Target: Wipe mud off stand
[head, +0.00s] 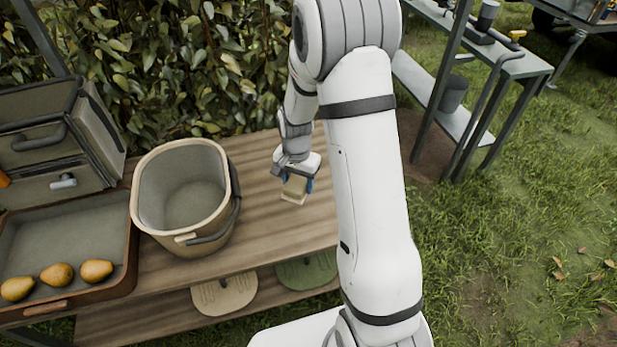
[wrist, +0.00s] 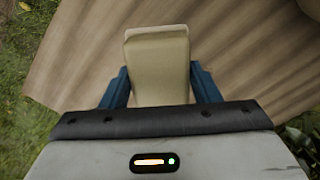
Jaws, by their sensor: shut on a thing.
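My gripper (head: 297,184) is shut on a pale yellow-tan block, seemingly a sponge (head: 295,188), over the right part of the wooden stand (head: 265,215). In the wrist view the sponge (wrist: 158,65) sits between the two blue fingers of my gripper (wrist: 158,88), its far end reaching past them toward the boards (wrist: 240,50). I cannot tell whether the sponge touches the wood. No clear mud patch shows on the visible boards; my arm hides part of the stand's right end.
A beige bucket (head: 218,222) stands left of my gripper. A tray (head: 75,298) with three pears (head: 57,274) and a grey case (head: 50,150) are at the far left. A leafy hedge (head: 180,70) borders the back. A metal table (head: 520,65) stands at right, beyond grass.

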